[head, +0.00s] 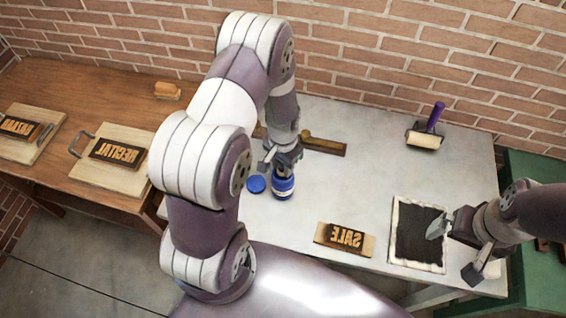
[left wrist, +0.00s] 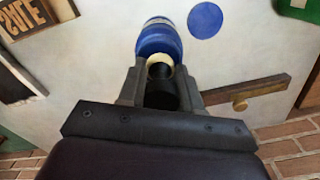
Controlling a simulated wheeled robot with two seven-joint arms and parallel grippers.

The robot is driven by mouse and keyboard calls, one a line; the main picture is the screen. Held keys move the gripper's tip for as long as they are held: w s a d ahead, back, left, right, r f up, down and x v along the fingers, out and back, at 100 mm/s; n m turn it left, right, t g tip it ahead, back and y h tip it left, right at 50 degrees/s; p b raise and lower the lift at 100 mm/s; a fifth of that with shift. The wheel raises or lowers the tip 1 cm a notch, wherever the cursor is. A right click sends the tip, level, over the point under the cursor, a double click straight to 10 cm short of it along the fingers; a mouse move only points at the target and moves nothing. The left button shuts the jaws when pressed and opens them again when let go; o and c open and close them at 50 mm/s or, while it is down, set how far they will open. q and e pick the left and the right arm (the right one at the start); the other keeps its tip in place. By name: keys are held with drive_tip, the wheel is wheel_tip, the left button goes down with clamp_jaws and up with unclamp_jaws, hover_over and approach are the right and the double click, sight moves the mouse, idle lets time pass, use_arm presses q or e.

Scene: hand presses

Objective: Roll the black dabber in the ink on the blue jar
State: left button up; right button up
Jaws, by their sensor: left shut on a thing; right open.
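The blue jar (head: 283,188) stands open on the grey table, with its flat blue lid (head: 257,184) beside it. My left gripper (head: 281,160) is directly above the jar and shut on the black dabber, which the fingers mostly hide in the head view. In the left wrist view the black dabber (left wrist: 160,95) sits between the fingers, in line with the pale mouth of the blue jar (left wrist: 160,40). Whether its tip touches the ink cannot be told. My right gripper (head: 455,250) is open beside the black slab, at the right.
The black slab in a pale frame (head: 393,235) and a SALE block (head: 345,237) lie at the front right. A purple-handled roller (head: 428,130) and a wooden bar with a brass knob (head: 325,146) lie behind. A brown bench (head: 120,75) with lettered boards is left.

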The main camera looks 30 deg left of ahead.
use_arm(q)
drive_tip(key=shift+s+d+r, duration=0.1)
drive_tip(key=shift+s+d, duration=0.05)
drive_tip(key=shift+f, duration=0.2)
drive_tip(key=shift+f+b, duration=0.25)
drive_tip(key=shift+b, duration=0.05)
idle(0.3)
drive_tip(key=shift+s+f, duration=0.15)
idle(1.1)
drive_tip(key=r+p, duration=0.1)
drive_tip(key=r, duration=0.1)
drive_tip(key=r+p, duration=0.1)
drive_tip(key=p, duration=0.1)
drive_tip(key=shift+w+r, duration=0.2)
drive_tip(key=shift+r, duration=0.15)
drive_tip(key=shift+r+p, duration=0.3)
drive_tip(key=shift+p, duration=0.1)
drive_tip(key=shift+s, duration=0.1)
drive_tip(key=shift+f, duration=0.1)
